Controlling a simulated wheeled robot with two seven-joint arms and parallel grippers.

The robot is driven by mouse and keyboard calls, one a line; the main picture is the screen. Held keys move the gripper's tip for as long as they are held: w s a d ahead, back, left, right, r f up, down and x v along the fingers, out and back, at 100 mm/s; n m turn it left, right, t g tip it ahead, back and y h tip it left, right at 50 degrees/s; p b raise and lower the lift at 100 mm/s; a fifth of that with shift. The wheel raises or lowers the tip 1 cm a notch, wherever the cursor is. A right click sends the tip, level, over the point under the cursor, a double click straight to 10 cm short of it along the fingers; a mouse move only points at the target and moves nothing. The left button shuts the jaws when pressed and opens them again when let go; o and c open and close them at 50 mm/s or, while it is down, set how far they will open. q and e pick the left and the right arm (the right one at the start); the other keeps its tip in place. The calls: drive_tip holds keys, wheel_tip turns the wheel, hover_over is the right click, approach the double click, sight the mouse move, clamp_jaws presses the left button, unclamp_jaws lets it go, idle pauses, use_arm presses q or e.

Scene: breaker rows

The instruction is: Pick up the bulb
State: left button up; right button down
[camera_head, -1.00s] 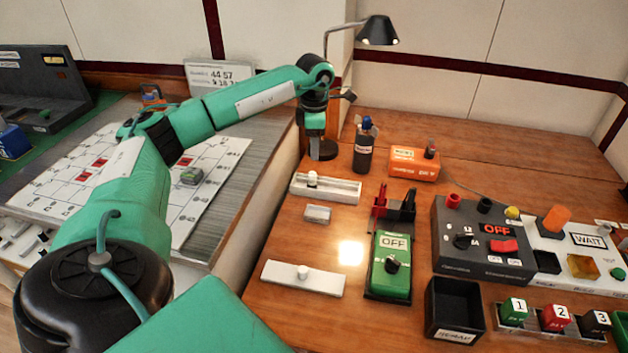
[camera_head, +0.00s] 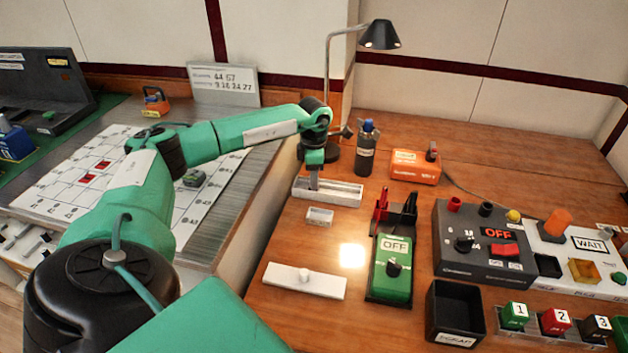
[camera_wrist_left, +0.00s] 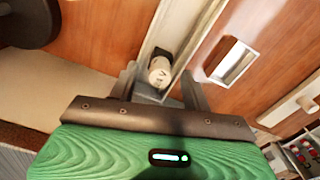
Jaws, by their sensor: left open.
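The bulb (camera_wrist_left: 160,70) is a small white cylinder with dark lettering, seen in the left wrist view at the near end of a long pale tray (camera_wrist_left: 184,30). In the head view this tray (camera_head: 345,192) lies near the back left of the wooden desk, and my gripper covers the bulb there. My left gripper (camera_head: 314,184) points down over the tray's left part. In the left wrist view its open fingers (camera_wrist_left: 158,86) stand on either side of the bulb; I cannot tell whether they touch it. My right gripper is not in view.
A small white open box (camera_head: 319,217) sits just in front of the tray. A black bottle (camera_head: 366,150) and a desk lamp (camera_head: 380,36) stand behind it. A white strip with a knob (camera_head: 305,281) and a green OFF box (camera_head: 391,270) lie nearer. Bare desk lies between them.

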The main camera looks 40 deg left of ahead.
use_arm(q)
clamp_jaws()
